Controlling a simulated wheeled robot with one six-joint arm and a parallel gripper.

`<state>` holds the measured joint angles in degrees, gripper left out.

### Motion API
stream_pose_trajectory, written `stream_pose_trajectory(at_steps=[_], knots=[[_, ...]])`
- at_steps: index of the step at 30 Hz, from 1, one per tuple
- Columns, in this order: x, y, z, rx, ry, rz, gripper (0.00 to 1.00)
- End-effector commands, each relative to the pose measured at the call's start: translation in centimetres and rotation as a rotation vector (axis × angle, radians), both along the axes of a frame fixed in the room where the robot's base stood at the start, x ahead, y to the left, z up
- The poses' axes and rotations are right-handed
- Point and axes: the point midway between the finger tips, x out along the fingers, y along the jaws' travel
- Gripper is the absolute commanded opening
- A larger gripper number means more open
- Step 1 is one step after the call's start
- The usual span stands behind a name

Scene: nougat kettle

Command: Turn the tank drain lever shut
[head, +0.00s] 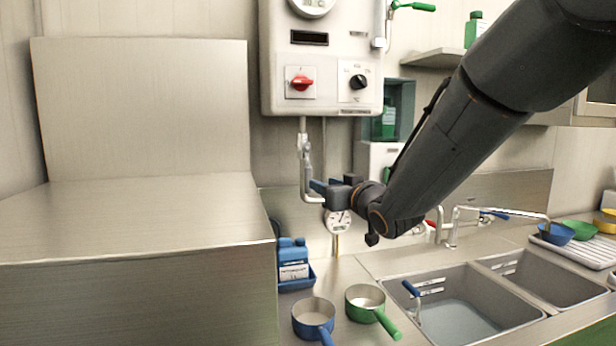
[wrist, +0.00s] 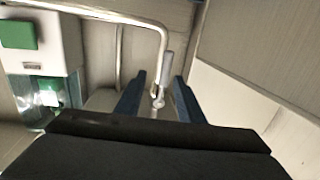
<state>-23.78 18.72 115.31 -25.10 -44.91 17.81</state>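A lever with a blue grip (head: 411,289) and a bent metal rod stands at the left wall of the left sink tank (head: 465,335), which holds water. Small labels (head: 431,280) are on the tank wall beside it. My gripper (head: 320,188) is up by the wall, well above and left of this lever, near a bent pipe (head: 304,165). In the wrist view my gripper (wrist: 160,95) has its two blue fingers apart, with nothing clamped. A grey handle (wrist: 167,66) on the pipe shows beyond and between the fingertips; contact cannot be told. The blue-gripped lever is not in the wrist view.
A control box (head: 322,60) with a red knob hangs above my gripper. A steel cabinet (head: 140,215) fills the left. A blue pot (head: 313,318), a green pot (head: 366,298) and a blue jug (head: 293,262) stand on the counter. A faucet (head: 500,212) spans the sinks.

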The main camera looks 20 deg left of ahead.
Motion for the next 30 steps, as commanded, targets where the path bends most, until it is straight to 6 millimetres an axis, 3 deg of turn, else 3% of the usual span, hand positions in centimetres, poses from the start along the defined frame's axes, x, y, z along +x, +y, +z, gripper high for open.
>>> stream_pose_trajectory(at_steps=[5,18,30], knots=[[0.3,1.9,1.0,0.024,-0.027,0.031,0.35],[4.5,5.7,1.0,0.021,-0.024,0.028,0.35],[5.5,6.5,0.9,0.022,-0.025,0.027,0.35]])
